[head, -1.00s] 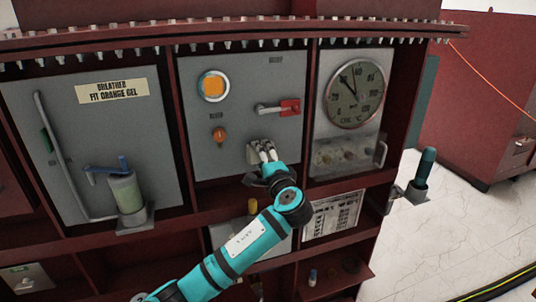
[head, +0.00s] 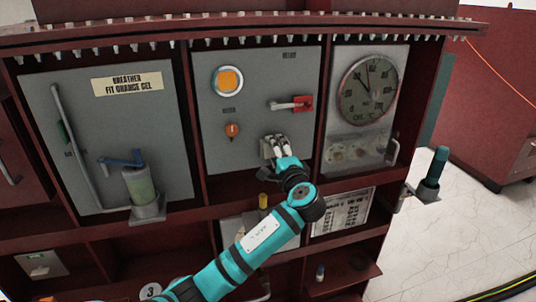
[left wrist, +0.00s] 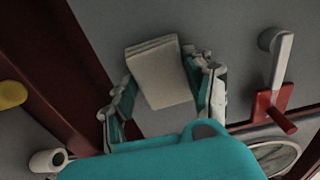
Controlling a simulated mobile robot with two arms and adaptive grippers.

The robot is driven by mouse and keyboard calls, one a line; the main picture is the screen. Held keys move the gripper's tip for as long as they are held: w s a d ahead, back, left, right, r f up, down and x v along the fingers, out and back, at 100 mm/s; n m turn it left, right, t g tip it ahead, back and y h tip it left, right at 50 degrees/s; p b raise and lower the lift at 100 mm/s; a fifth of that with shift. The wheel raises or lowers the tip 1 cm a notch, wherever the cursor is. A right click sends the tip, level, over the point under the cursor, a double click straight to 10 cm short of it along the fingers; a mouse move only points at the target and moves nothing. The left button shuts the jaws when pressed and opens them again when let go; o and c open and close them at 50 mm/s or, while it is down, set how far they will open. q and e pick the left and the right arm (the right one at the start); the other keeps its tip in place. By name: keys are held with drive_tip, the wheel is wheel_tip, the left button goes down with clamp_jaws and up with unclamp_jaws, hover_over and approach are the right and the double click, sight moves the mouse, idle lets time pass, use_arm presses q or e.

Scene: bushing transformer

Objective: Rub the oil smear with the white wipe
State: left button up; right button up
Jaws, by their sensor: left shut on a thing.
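The white wipe (left wrist: 158,75) is a pale folded pad between the two fingers of my left gripper (left wrist: 160,68), in the left wrist view. In the head view the wipe (head: 265,151) shows as a pale edge beside the left gripper (head: 276,147). The gripper is shut on it, at the lower part of the grey middle panel (head: 250,170). I cannot tell whether the wipe presses on the panel. No oil smear is visible; the wipe and gripper hide part of the panel. My right gripper is not in view.
An orange knob (head: 232,130) and round orange window (head: 228,81) are to the left. A dark red shelf edge (head: 225,187) runs below the panel. A dial gauge (head: 368,90) is at right.

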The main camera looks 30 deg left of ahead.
sight(262, 151)
use_arm(q)
drive_tip(key=shift+w+d+b, duration=0.7)
drive_tip(key=shift+w+d, duration=0.6)
drive_tip(key=shift+w, duration=0.25)
drive_tip(key=shift+w+d+b, duration=0.7)
drive_tip(key=shift+w+d, duration=0.55)
drive_tip(key=shift+w, duration=0.25)
drive_tip(key=shift+s+a+r+p, duration=0.1)
drive_tip(key=shift+s+a+p, duration=0.6)
drive_tip(key=shift+s+p, duration=0.1)
drive_tip(key=s+a+p, duration=0.1)
drive_tip(key=s+a, duration=0.1)
drive_tip(key=s+a+p, duration=0.2)
drive_tip(key=s, duration=0.1)
drive_tip(key=shift+s+a, duration=0.25)
drive_tip(key=shift+a, duration=0.1)
drive_tip(key=shift+s+a+p, duration=0.45)
drive_tip(key=shift+s+a, duration=0.25)
drive_tip(key=shift+s, duration=0.2)
drive_tip(key=shift+w, duration=0.1)
